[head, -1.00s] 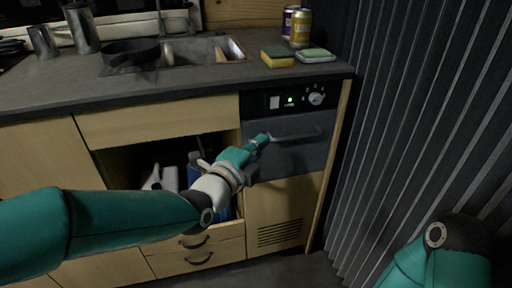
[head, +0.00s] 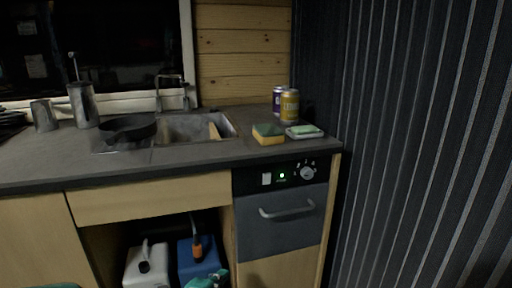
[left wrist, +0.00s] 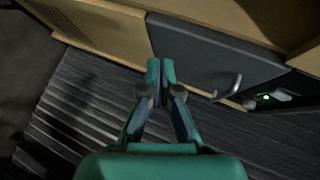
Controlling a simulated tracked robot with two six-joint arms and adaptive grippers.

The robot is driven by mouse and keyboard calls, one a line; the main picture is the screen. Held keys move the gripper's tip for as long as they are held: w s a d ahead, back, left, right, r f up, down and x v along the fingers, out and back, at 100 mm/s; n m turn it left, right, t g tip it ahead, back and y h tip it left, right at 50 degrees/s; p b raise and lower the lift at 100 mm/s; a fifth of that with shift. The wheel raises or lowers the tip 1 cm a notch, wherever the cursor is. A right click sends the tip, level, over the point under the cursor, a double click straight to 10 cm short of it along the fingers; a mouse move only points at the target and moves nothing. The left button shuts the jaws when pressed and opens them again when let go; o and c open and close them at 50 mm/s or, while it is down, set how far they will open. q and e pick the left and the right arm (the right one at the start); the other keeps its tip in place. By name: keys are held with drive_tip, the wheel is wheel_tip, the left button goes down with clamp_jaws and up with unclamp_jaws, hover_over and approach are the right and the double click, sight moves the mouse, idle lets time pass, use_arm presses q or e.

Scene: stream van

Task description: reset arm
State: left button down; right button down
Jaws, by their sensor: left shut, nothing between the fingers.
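My left gripper (left wrist: 160,72) is shut and empty in the left wrist view, its teal fingertips together in front of the dark grey oven door (left wrist: 205,55). In that view the door's handle (left wrist: 229,86) lies to the right of the fingertips, apart from them. The oven door looks closed.
The counter holds a sink (head: 195,127), black pan (head: 128,129), yellow-green sponge (head: 268,134), another sponge (head: 304,131) and two cans (head: 289,106). An open cupboard holds a white canister (head: 147,267) and a blue one (head: 199,260). A ribbed dark wall (head: 420,150) stands at right.

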use_arm(q)
drive_tip(key=s+a+f+n+g, duration=0.25)
drive_tip(key=s+f, duration=0.25)
drive_tip(key=f, duration=0.3)
drive_tip(key=s+a+f+n+g+y, duration=0.1)
drive_tip(key=s+f+n+g, duration=0.2)
drive_tip(key=f, duration=0.4)
drive_tip(key=s+a+f+n+g, duration=0.1)
drive_tip(key=s+f+n, duration=0.2)
drive_tip(key=s+f, duration=0.4)
drive_tip(key=s+d+f+n+g, duration=0.1)
drive_tip(key=s+f+n+g, duration=0.55)
drive_tip(key=s+n, duration=0.75)
wheel_tip(320, 180, up, 30)
drive_tip(key=t+p, duration=0.1)
drive_tip(key=p, duration=2.9)
drive_tip(key=shift+w+d+f, duration=0.1)
drive_tip(key=shift+f, duration=0.15)
